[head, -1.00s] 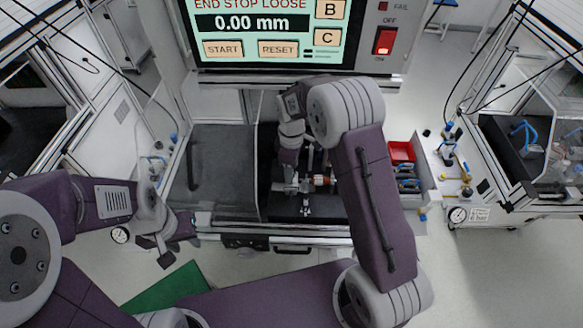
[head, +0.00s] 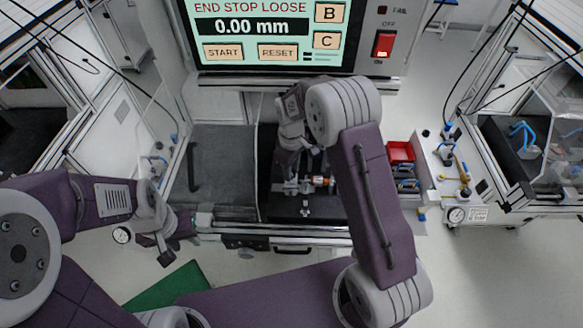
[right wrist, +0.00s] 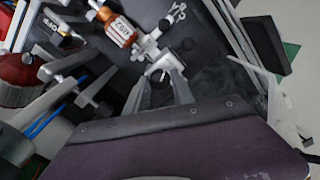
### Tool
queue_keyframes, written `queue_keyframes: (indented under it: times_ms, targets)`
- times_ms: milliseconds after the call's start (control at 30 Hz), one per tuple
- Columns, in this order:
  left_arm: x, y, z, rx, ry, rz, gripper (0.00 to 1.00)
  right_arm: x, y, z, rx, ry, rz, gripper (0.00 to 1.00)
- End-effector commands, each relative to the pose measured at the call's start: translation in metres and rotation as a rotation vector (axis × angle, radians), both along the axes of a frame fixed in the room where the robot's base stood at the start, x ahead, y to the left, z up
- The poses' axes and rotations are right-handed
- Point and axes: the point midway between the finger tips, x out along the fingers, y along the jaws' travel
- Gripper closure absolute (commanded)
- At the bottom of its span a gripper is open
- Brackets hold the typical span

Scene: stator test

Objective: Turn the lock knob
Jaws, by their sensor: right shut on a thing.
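The fixture with a copper-orange cylinder (head: 321,181) stands on a dark bed in the middle of the head view. The cylinder and its label also show in the right wrist view (right wrist: 118,29). My right gripper (right wrist: 162,78) reaches down to a silver clamp part of this fixture. Its fingers are shut around a small dark knob (right wrist: 158,75), which I take to be the lock knob; the fingers hide much of it. In the head view my right arm hides these fingertips. My left gripper (head: 178,243) hangs at the front left, away from the fixture; its finger gap is unclear.
The screen (head: 268,30) reads "END STOP LOOSE" and "0.00 mm". A red switch (head: 384,43) is beside it. A red bin (head: 400,152) and a gauge (head: 457,214) are at the right.

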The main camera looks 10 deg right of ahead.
Motion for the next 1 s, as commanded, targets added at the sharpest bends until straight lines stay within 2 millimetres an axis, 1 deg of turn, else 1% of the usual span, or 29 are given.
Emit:
queue_keyframes:
  times_ms: [33,300,1000]
  targets:
    - [0.000,0.000,0.004,0.000,0.000,0.000,0.64,0.002,0.000,0.004,0.000,-0.006,-0.043,1.00]
    - [0.000,0.000,0.011,0.000,0.000,0.000,0.64,0.002,0.000,0.004,0.000,-0.007,-0.300,1.00]
    - [0.000,0.000,0.025,0.000,0.000,0.000,0.64,0.004,0.001,0.004,0.004,-0.012,-0.937,1.00]
